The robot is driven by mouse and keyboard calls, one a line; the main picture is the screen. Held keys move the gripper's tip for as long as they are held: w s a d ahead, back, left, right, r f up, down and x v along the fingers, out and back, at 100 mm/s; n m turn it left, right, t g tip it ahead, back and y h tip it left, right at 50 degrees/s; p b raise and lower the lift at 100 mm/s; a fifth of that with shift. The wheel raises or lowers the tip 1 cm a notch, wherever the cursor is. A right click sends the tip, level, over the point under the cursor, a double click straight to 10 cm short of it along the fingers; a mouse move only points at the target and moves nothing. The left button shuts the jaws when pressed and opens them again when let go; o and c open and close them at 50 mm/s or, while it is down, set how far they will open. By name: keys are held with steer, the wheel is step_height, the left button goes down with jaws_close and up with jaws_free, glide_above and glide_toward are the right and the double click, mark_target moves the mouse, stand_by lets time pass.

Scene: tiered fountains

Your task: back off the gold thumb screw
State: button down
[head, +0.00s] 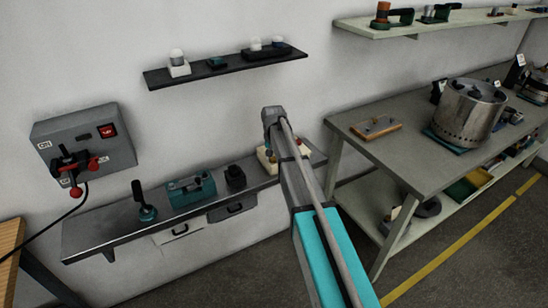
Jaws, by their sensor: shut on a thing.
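I cannot make out a gold thumb screw in the head view. A cream block (264,160) sits at the right end of the wall shelf, partly hidden behind my arm. Small dark and reddish parts show at its top, too small to tell apart. My arm reaches up from the bottom of the picture to a grey joint just above this block. My gripper's fingers are hidden behind the arm, so what they hold does not show.
A switch box (85,140) hangs at left. A workbench (395,146) with a steel pot (468,110) stands at right.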

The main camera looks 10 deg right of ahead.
steer(key=n, duration=0.4)
steer(key=shift+w+n, duration=0.15)
steer(key=shift+n, duration=2.15)
steer(key=shift+c, duration=2)
jaws_free()
steer(key=shift+f, duration=0.1)
